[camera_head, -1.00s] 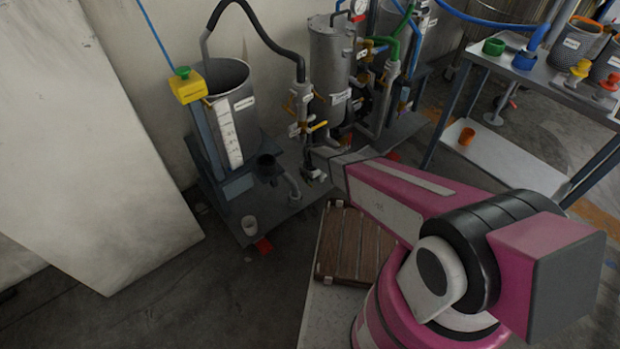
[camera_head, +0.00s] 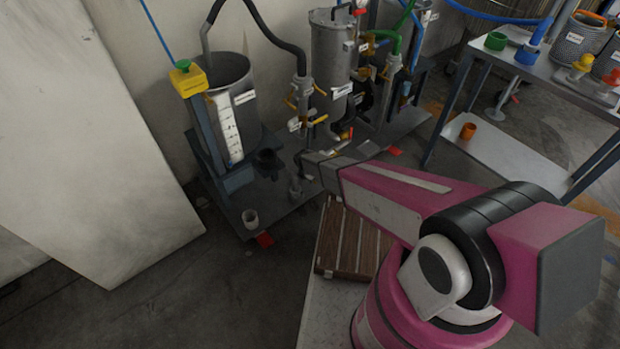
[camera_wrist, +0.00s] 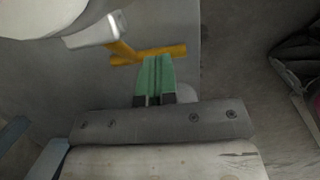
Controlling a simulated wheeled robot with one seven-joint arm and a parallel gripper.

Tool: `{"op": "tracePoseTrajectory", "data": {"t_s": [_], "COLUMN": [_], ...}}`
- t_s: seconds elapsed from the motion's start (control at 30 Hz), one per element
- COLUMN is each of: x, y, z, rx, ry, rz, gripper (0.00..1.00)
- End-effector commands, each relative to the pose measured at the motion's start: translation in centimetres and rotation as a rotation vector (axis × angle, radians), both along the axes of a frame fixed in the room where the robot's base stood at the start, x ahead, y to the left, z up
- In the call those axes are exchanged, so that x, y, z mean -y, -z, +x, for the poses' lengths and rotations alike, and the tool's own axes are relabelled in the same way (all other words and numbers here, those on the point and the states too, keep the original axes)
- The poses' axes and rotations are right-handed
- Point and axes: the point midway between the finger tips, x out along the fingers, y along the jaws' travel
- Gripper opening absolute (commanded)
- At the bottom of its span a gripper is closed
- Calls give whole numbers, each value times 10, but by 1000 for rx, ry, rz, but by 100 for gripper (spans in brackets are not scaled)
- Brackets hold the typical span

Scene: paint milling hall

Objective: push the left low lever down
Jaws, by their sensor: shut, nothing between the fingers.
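My gripper is shut and empty; its green fingers (camera_wrist: 155,78) point up the wrist view. Their tips overlap the lower edge of an orange lever bar (camera_wrist: 150,55) lying roughly level in the picture. I cannot tell whether they touch it. In the head view, the left pipe stand carries yellow levers, a low one (camera_head: 319,119) beside a white label and upper ones (camera_head: 320,91).
A grey vessel (camera_head: 234,75) with a yellow box (camera_head: 187,79) stands left of the stand. A metal tank (camera_head: 331,58) stands behind it. A white cup (camera_head: 250,219) and a red piece (camera_head: 264,240) are at the platform's front edge. A shelf table (camera_head: 545,72) stands right.

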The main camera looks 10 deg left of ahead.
Motion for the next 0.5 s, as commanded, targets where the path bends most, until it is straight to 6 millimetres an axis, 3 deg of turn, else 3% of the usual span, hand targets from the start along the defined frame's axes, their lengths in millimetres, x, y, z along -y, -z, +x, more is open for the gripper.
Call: {"op": "tracePoseTrajectory", "data": {"t_s": [0.5], "x": [2], "y": [11], "z": [3], "rx": [-2], "ry": [1], "rz": [2], "gripper": [0]}}
